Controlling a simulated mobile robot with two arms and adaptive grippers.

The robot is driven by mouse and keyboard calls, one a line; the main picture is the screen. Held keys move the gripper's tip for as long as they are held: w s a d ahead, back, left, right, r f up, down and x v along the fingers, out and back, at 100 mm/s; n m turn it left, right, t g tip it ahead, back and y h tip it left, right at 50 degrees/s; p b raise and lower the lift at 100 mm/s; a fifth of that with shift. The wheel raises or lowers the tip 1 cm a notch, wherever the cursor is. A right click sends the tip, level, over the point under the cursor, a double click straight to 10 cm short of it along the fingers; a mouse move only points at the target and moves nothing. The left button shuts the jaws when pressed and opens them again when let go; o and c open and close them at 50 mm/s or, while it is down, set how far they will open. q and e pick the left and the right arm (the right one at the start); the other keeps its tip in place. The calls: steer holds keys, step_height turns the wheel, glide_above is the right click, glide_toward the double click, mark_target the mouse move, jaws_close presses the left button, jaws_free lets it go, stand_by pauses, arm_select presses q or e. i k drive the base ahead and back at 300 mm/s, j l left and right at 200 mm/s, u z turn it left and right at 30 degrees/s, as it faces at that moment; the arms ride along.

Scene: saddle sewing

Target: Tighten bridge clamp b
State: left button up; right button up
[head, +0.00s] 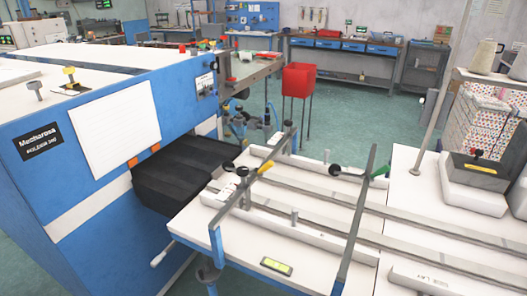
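Two grey bridge clamps stand on the white table with long rails. The nearer-left clamp bar (272,153) has a yellow handle (265,168) and a dark round knob near it. The right clamp bar (357,215) stands across the rails and has a green handle (380,171) with a black knob (336,170) to its left. I see no label telling which clamp is b, and I cannot tell how tight either one is. Neither of my grippers shows in the head view.
A blue and white machine (90,160) with a black bed (185,172) fills the left. A small yellow-screened device (276,265) lies on the table's front edge. Spools and boxes crowd the right side.

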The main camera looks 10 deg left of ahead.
mark_target(242, 172)
steer(key=k+l+u, duration=0.1)
steer(key=u, duration=0.3)
steer(key=k+l+u, duration=0.1)
steer(key=u, duration=0.35)
steer(key=k+u, duration=0.1)
steer(key=u, duration=0.3)
steer(key=k+u, duration=0.1)
steer(key=u, duration=0.3)
